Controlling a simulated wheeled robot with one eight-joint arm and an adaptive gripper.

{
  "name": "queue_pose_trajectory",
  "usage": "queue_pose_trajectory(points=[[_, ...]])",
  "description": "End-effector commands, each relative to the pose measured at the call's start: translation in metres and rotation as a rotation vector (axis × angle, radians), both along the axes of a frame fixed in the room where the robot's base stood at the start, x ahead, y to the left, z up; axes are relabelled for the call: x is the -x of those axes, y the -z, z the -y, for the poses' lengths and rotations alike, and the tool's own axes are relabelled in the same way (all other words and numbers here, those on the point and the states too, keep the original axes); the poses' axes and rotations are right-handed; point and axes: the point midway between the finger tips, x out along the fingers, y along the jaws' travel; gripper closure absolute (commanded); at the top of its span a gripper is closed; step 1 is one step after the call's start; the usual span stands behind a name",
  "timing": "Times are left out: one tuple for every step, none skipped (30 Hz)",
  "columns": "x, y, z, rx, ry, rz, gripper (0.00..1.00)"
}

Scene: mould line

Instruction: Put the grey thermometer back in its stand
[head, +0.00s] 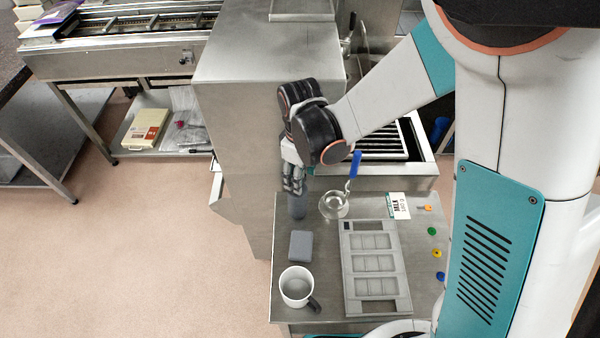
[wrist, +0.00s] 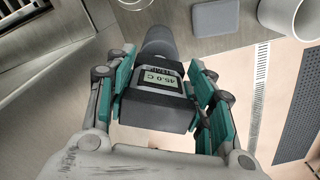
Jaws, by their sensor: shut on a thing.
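The grey thermometer (wrist: 156,108) shows in the wrist view, its display reading 45.0 C. My gripper (wrist: 160,82) is shut on it, with green-padded fingers on both sides. In the head view my gripper (head: 294,182) is above the left back of the steel table. A dark grey cylinder (wrist: 158,42) lies in line beyond the display; it also shows below my fingers in the head view (head: 297,208). I cannot tell whether this cylinder is the stand or part of the thermometer, nor whether the two touch. No other stand is clearly recognisable.
On the steel table (head: 330,300), a grey block (head: 301,245) and a white mug (head: 296,287) stand in front of my gripper. A clear bowl (head: 333,205) with a blue-handled tool (head: 354,166) and a grey mould (head: 374,268) are to the right. A steel cabinet (head: 238,120) rises at the left.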

Motion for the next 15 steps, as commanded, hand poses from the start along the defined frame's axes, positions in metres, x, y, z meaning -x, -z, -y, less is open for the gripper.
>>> queue_pose_trajectory(points=[[0.0000, -0.0002, 0.0000, 0.000, 0.000, 0.000, 0.76], [0.0000, -0.0003, 0.0000, 0.000, 0.000, 0.000, 0.76], [0.0000, -0.0003, 0.0000, 0.000, 0.000, 0.000, 0.76], [0.0000, -0.0003, 0.0000, 0.000, 0.000, 0.000, 0.46], [0.0000, -0.0003, 0.0000, 0.000, 0.000, 0.000, 0.40], [0.0000, -0.0003, 0.0000, 0.000, 0.000, 0.000, 0.30], [0.0000, -0.0003, 0.0000, 0.000, 0.000, 0.000, 0.27], [0.0000, -0.0003, 0.0000, 0.000, 0.000, 0.000, 0.27], [0.0000, -0.0003, 0.0000, 0.000, 0.000, 0.000, 0.27], [0.0000, -0.0003, 0.0000, 0.000, 0.000, 0.000, 0.27], [0.0000, -0.0002, 0.0000, 0.000, 0.000, 0.000, 0.27], [0.0000, -0.0002, 0.0000, 0.000, 0.000, 0.000, 0.27], [0.0000, -0.0002, 0.0000, 0.000, 0.000, 0.000, 0.27], [0.0000, -0.0002, 0.0000, 0.000, 0.000, 0.000, 0.27], [0.0000, -0.0002, 0.0000, 0.000, 0.000, 0.000, 0.27]])
